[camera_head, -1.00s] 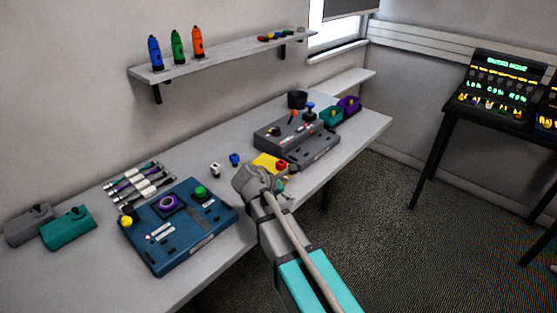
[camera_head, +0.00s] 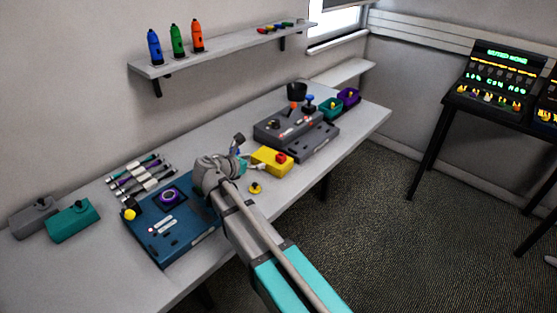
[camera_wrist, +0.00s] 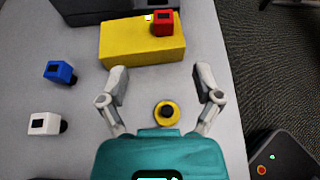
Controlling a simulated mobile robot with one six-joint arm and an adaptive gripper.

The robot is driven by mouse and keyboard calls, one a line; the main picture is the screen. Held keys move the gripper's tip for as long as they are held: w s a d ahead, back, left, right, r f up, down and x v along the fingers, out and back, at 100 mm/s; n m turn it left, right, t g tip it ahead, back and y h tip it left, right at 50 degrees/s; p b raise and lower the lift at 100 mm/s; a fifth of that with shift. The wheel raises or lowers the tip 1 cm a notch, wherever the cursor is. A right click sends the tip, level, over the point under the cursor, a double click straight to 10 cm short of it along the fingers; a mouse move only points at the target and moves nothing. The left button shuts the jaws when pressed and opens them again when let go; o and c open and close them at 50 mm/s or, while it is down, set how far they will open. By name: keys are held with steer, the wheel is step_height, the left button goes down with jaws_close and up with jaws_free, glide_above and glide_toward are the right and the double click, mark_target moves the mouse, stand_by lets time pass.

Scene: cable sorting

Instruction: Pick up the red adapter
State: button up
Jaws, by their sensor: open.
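The red adapter (camera_wrist: 163,22) is a small red block with a dark socket. It sits on the far right part of a yellow box (camera_wrist: 140,45) in the wrist view. In the head view it also shows as a red block (camera_head: 281,158) on the yellow box. My gripper (camera_wrist: 160,70) is open and empty. Its two grey fingers are spread on the near side of the yellow box, and the red adapter is beyond the fingertips.
A blue adapter (camera_wrist: 60,72) and a white adapter (camera_wrist: 45,123) stand left of my fingers. A round yellow piece with a black knob (camera_wrist: 167,112) lies between the fingers in the wrist view. The table's right edge is close. A blue panel (camera_head: 165,230) lies on the table, partly behind my arm.

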mark_target(278, 157)
steer(key=b+x, duration=0.3)
steer(key=x, duration=0.4)
steer(key=shift+w+d+f, duration=0.1)
steer(key=shift+w+f, duration=0.05)
steer(key=shift+f, duration=0.1)
steer(key=shift+w+d, duration=0.3)
steer(key=shift+w, duration=0.05)
steer(key=shift+f, duration=0.1)
steer(key=shift+b+x, duration=1)
steer(key=shift+x, duration=1.55)
steer(key=shift+s+d, duration=0.15)
steer(key=shift+d, duration=0.05)
jaws_close()
